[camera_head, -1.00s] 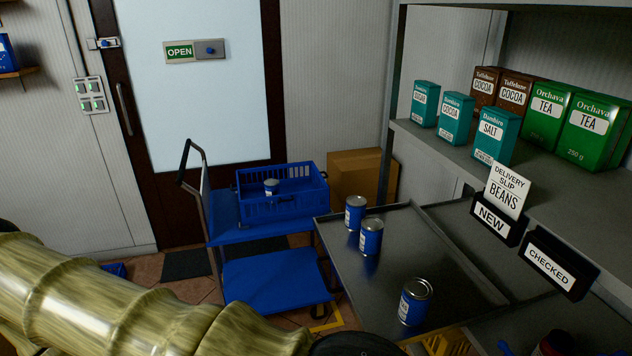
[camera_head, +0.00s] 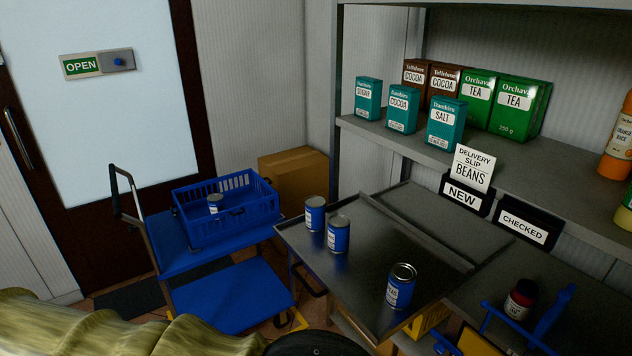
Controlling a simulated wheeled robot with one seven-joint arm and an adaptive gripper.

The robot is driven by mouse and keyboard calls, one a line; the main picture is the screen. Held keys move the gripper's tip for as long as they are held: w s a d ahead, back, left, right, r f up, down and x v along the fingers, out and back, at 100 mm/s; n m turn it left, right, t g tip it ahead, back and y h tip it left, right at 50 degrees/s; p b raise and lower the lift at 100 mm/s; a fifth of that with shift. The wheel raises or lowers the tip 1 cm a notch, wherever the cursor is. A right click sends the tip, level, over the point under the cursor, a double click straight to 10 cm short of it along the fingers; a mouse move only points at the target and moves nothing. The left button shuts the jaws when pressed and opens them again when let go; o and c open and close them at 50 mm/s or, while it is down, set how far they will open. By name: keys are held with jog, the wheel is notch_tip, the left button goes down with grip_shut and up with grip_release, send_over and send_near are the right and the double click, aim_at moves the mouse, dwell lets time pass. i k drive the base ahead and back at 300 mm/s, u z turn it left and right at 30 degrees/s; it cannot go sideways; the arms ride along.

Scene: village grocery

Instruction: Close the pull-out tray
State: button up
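The pull-out tray (camera_head: 376,240) is a dark metal tray standing out from under the shelf unit at centre right in the head view. Three blue cans stand upright on it: one (camera_head: 315,215) near its far left corner, one (camera_head: 338,235) just beside that, and one (camera_head: 401,288) near its front right edge. The patterned yellow-green arm at the lower left is mine, with a dark round part at the bottom edge. My gripper's fingers are not in view.
A blue cart (camera_head: 232,296) with a blue crate (camera_head: 258,207) holding one can stands left of the tray. A cardboard box (camera_head: 296,172) is behind. NEW (camera_head: 464,197) and CHECKED (camera_head: 525,229) signs stand at right, below shelved packets. A red-and-dark jar (camera_head: 520,300) is at lower right.

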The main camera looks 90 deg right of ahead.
aim_at(357, 278)
jog(key=z, duration=2.75)
jog(key=i, duration=0.5)
jog(key=k, duration=0.5)
jog(key=u, duration=1.9)
jog(key=k, duration=1)
jog(key=z, duration=0.95)
jog(key=i, duration=0.5)
